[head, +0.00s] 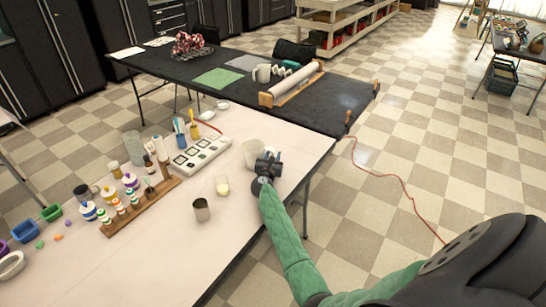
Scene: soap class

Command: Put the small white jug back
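A white jug-like vessel (251,150) is at the far right part of the pale table (240,232), directly beside my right gripper (266,163). The gripper's dark fingers overlap the vessel's right side in the picture. I cannot tell whether they grip it, or whether it rests on the table. My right arm, in a green sleeve, reaches in from the lower right. My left gripper is not in view. Another white jug-like vessel (263,73) stands on the black table (318,103) behind.
A metal cup (201,209) and a small glass with pale contents (222,186) stand near the arm. A white hot plate unit (201,154) and a wooden rack (142,207) of bottles lie left. A red cable (402,184) runs over the floor at right.

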